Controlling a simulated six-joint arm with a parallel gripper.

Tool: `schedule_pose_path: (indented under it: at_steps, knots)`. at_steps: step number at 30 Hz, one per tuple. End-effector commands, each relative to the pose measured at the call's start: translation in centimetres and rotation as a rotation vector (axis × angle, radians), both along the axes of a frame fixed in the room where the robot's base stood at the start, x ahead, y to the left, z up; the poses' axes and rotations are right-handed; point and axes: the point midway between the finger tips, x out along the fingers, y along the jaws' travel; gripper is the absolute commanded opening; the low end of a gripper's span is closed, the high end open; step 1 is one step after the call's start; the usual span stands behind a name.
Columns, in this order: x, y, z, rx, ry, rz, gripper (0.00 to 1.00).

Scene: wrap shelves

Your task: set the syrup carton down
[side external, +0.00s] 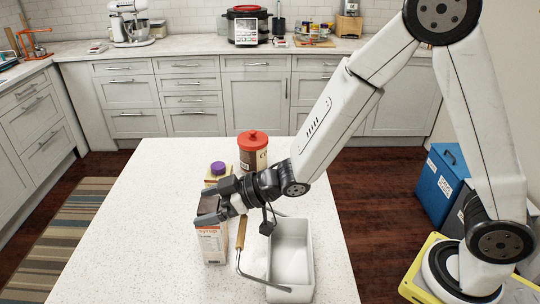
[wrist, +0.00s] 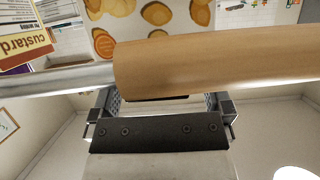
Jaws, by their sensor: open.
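The syrup carton (side external: 213,245) stands upright on the pale countertop in the side view, its front label facing the camera and its dark top partly hidden by my gripper. My gripper (side external: 218,213) is open at the carton's upper end, with the fingers close about it; I cannot tell whether they touch it. In the wrist view my gripper (wrist: 160,102) shows at the bottom, and a wooden handle (wrist: 215,62) crosses in front of it, hiding most of what lies between the fingers.
A white basket (side external: 305,268) stands right of the carton, its wooden handle (side external: 241,233) between them. A red-lidded canister (side external: 252,155) and a purple-lidded container (side external: 218,168) stand behind. A custard box (wrist: 22,47) shows in the wrist view. The countertop left of the carton is clear.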

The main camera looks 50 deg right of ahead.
Motion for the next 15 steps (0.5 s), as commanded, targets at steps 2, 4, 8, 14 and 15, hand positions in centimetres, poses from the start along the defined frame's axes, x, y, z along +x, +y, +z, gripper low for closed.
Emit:
schedule_pose_path:
  at_steps: [2, 4, 8, 14, 15]
  knots:
    - [-0.2, -0.3, 0.2, 0.000, 0.000, 0.000, 1.00]
    - [-0.5, -0.6, 0.4, 0.000, -0.001, -0.001, 1.00]
    - [-1.3, -1.4, 0.9, -0.001, -0.001, -0.002, 1.00]
    - [-2.8, -2.9, 1.8, 0.000, -0.001, -0.002, 1.00]
    - [-3.1, -3.2, 2.0, 0.000, -0.001, -0.002, 1.00]
